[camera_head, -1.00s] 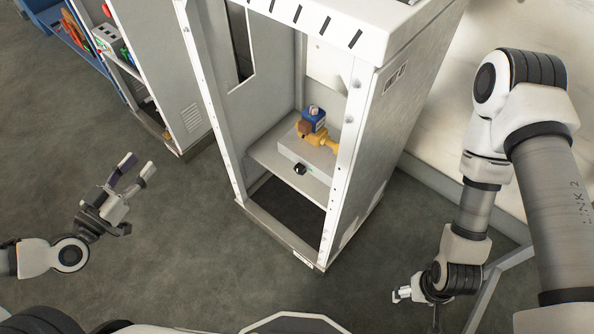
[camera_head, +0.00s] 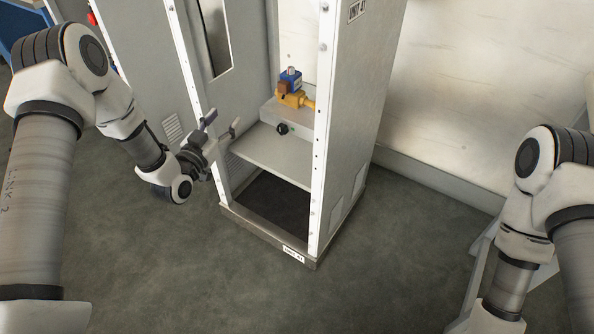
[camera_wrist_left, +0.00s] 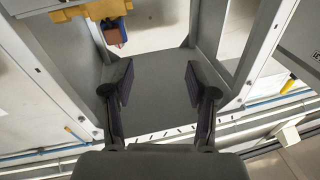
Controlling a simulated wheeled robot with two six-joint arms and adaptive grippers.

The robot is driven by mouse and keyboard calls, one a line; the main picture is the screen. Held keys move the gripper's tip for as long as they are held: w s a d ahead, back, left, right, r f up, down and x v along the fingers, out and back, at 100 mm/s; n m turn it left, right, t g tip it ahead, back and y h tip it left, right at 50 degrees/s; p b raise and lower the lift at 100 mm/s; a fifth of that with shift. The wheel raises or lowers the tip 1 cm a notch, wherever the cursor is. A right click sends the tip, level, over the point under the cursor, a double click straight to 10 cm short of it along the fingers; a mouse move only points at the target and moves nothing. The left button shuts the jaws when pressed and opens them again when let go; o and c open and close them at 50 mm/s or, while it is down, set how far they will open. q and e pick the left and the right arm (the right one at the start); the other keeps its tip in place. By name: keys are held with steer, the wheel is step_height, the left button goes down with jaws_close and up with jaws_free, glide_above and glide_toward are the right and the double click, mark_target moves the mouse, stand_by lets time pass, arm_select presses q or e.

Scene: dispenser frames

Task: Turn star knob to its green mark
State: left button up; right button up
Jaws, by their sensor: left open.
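A small black knob (camera_head: 282,129) sits on the front of a light grey box (camera_head: 294,118) on the shelf inside the open cabinet. A hint of green shows at it, but its shape and pointing are too small to tell. My left gripper (camera_head: 222,124) is open and empty at the cabinet's left front post, left of the knob and apart from it. In the left wrist view its spread fingers (camera_wrist_left: 158,82) have nothing between them, and I cannot make out the knob there. My right gripper is out of view; only its arm shows at the right edge.
A yellow valve-like fitting (camera_head: 296,99) with a blue block (camera_head: 290,78) stands on the grey box. The cabinet's white right front post (camera_head: 322,130) and left post border the opening. The shelf (camera_head: 262,152) is bare in front of the box. Floor in front is clear.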

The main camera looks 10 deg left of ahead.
mark_target(280, 131)
arm_select(q)
steer(key=d+f+m+g+h+b, duration=0.2)
steer(key=d+f+m+h, duration=0.1)
steer(key=d+f, duration=0.55)
steer(key=x, duration=0.2)
steer(key=r+x, duration=0.1)
steer(key=x, duration=0.2)
steer(key=d+x, duration=0.1)
steer(key=x, duration=0.2)
steer(key=shift+s+r, duration=0.1)
steer(key=shift+r, duration=0.15)
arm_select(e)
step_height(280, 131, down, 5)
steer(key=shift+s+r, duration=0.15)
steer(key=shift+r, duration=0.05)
arm_select(q)
jaws_close()
